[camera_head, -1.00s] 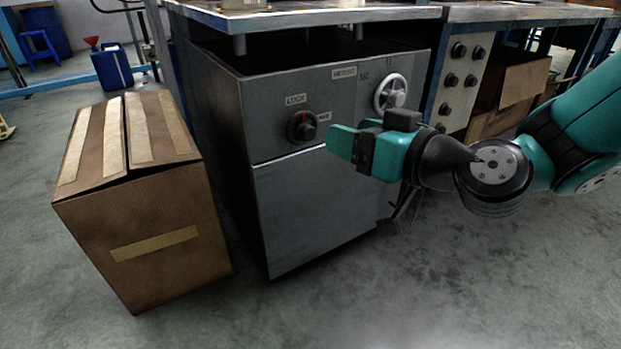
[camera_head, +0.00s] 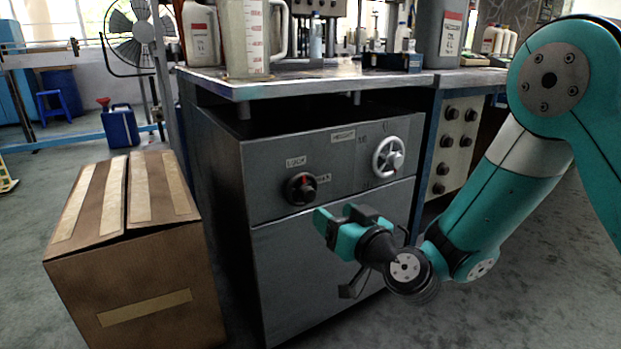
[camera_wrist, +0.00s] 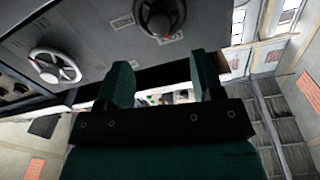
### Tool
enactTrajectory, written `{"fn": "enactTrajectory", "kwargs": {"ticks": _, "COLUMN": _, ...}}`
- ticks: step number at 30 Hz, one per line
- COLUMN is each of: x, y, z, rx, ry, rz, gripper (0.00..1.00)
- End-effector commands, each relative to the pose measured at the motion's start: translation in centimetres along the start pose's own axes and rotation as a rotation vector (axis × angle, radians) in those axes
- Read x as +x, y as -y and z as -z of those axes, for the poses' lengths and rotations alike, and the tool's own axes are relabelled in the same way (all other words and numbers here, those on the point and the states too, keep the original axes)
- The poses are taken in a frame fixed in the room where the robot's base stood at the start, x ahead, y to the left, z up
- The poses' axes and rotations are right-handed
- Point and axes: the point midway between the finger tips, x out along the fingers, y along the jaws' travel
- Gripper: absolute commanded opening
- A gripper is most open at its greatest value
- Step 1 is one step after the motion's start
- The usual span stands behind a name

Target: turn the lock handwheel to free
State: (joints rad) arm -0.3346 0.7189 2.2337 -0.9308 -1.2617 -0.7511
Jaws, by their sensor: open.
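The lock handwheel (camera_head: 301,188) is a small dark round wheel with a red mark near its top, on the grey cabinet's front panel under a LOCK label (camera_head: 296,162). A second small label (camera_head: 323,178) sits to its right, too small to read surely. The lock handwheel also shows at the top of the wrist view (camera_wrist: 160,18). My gripper (camera_head: 337,218) is open and empty, below and slightly right of the handwheel, apart from it. In the wrist view, the green fingers (camera_wrist: 161,80) are spread, with the handwheel beyond and above them.
A silver handwheel (camera_head: 388,157) is at the panel's upper right, beside a HEIGHT label (camera_head: 343,135). A cardboard box (camera_head: 130,270) stands on the floor left of the cabinet. The worktop (camera_head: 300,80) overhangs above, carrying jugs and bottles.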

Motion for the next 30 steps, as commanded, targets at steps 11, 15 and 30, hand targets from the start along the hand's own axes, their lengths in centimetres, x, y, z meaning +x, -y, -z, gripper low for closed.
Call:
{"fn": "enactTrajectory", "kwargs": {"ticks": 11, "x": 5.2, "y": 0.3, "z": 0.7, "rx": -0.002, "ry": 0.001, "rz": 0.004, "gripper": 0.61}}
{"fn": "enactTrajectory", "kwargs": {"ticks": 15, "x": 7.0, "y": 0.3, "z": 0.4, "rx": -0.002, "ry": 0.000, "rz": 0.004, "gripper": 0.61}}
{"fn": "enactTrajectory", "kwargs": {"ticks": 30, "x": 9.5, "y": 0.0, "z": -0.1, "rx": 0.001, "ry": 0.001, "rz": 0.000, "gripper": 0.61}}
